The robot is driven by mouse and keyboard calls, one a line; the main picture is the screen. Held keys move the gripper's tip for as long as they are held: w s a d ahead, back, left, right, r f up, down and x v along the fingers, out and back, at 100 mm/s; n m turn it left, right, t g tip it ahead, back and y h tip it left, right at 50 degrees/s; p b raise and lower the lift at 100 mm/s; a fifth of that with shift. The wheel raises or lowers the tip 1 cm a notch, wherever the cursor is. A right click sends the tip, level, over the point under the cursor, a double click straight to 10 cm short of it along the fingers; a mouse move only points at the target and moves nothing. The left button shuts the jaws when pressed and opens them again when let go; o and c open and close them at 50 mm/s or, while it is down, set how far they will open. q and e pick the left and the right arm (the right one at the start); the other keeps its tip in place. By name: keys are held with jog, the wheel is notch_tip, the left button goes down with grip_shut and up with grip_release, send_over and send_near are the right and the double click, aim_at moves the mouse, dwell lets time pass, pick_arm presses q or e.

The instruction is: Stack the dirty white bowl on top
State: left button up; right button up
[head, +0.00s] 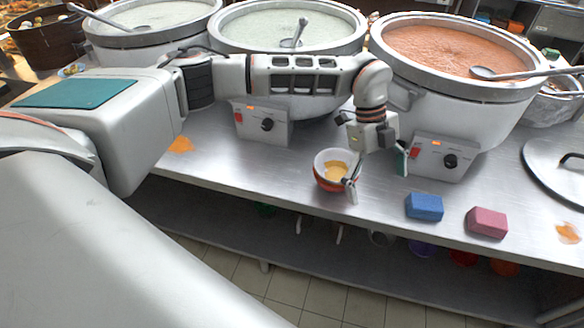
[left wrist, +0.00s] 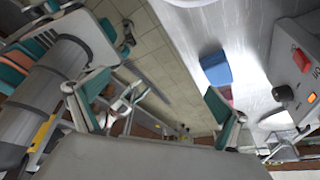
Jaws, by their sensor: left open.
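A bowl (head: 332,160), white inside with a yellow-orange residue, sits on the steel counter near its front edge. Its lower outside looks red-orange; I cannot tell whether that is a second bowl under it. My left gripper (head: 378,171) is open at the right of the bowl, with one finger in front of the bowl's right rim. In the left wrist view the two teal-padded fingers (left wrist: 158,108) are spread apart with nothing clearly held. The bowl is not clearly seen there. A small dark-and-teal part at the upper left may be my right gripper (left wrist: 126,40); its jaw state is unclear.
A blue sponge (head: 424,207) and a pink sponge (head: 487,222) lie right of the bowl. Large stockpots with control boxes line the back, one with orange congee (head: 450,50). A lid (head: 558,165) lies at the right. Orange spills mark the counter. Several items sit on the lower shelf.

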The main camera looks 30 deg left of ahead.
pick_arm(q)
jog(key=s+d+m+g+h, duration=0.25)
jog(key=s+d+h, duration=0.6)
jog(key=d, duration=0.75)
jog(key=s+d+r+n+t+h, duration=0.1)
jog(key=d+r+n+t+h, duration=0.3)
jog(key=r+h, duration=0.35)
jog(key=w+a+f+n+t+y, duration=0.3)
jog(key=a+f+n+t+y, duration=0.2)
jog(key=a+n+t, duration=0.25)
jog(key=w+a+f+n+t+y, duration=0.35)
jog(key=a+f+n+t, duration=0.3)
jog(key=t, duration=0.25)
jog(key=s+a+f+n+g+y, duration=0.4)
jog(key=s+a+f+y, duration=0.6)
jog(key=s+a+f, duration=0.7)
notch_tip(320, 180, down, 5)
jog(key=a+g, duration=0.1)
jog(key=a, duration=0.1)
jog(key=shift+s+a+g, duration=0.3)
jog(key=shift+s+a, duration=0.1)
